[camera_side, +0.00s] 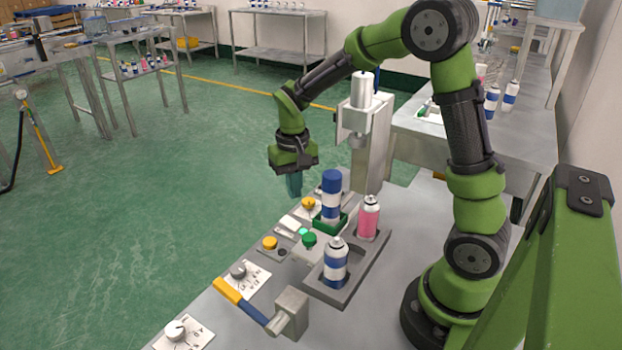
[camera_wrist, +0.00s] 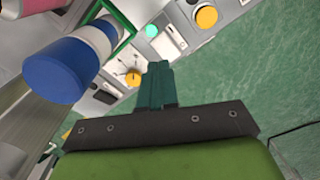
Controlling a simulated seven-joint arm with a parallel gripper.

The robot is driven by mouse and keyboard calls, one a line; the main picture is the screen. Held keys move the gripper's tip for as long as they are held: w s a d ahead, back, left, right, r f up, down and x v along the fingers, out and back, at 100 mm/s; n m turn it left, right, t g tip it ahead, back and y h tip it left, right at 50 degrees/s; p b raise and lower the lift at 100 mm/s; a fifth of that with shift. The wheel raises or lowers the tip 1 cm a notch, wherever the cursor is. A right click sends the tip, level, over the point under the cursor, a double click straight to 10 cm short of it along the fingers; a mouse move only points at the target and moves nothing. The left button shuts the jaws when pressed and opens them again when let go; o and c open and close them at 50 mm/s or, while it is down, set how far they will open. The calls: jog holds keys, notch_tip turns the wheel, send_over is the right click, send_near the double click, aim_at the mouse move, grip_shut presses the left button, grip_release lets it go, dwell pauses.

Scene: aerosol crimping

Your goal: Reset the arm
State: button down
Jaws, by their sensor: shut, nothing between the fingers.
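My green arm reaches over the workbench from the right. My gripper (camera_side: 294,186) hangs down past the bench's far left edge, left of the crimping machine. Its teal fingers are shut together and hold nothing. In the wrist view the shut fingers (camera_wrist: 156,84) show at the middle, with the floor and part of the control panel beyond them. The fingers are apart from the blue-capped can (camera_side: 331,196), which stands upright in a green holder (camera_side: 322,227). That can's blue cap (camera_wrist: 60,70) shows at the left of the wrist view.
A pink can (camera_side: 368,218) and a blue-and-white can (camera_side: 335,263) stand in a grey tray (camera_side: 372,258). The crimping machine (camera_side: 372,150) rises behind. Buttons, dials and a blue-and-yellow lever (camera_side: 243,302) line the bench's left side. The green floor (camera_side: 170,220) is open at left.

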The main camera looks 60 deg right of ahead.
jog(key=shift+r, duration=0.1)
jog(key=s+a+r+n+t+y, duration=0.2)
jog(key=s+a+r+t, duration=0.5)
jog(key=s+r, duration=0.6)
jog(key=shift+s+a+r, duration=0.25)
jog(key=shift+s+a, duration=0.45)
jog(key=shift+a, duration=0.2)
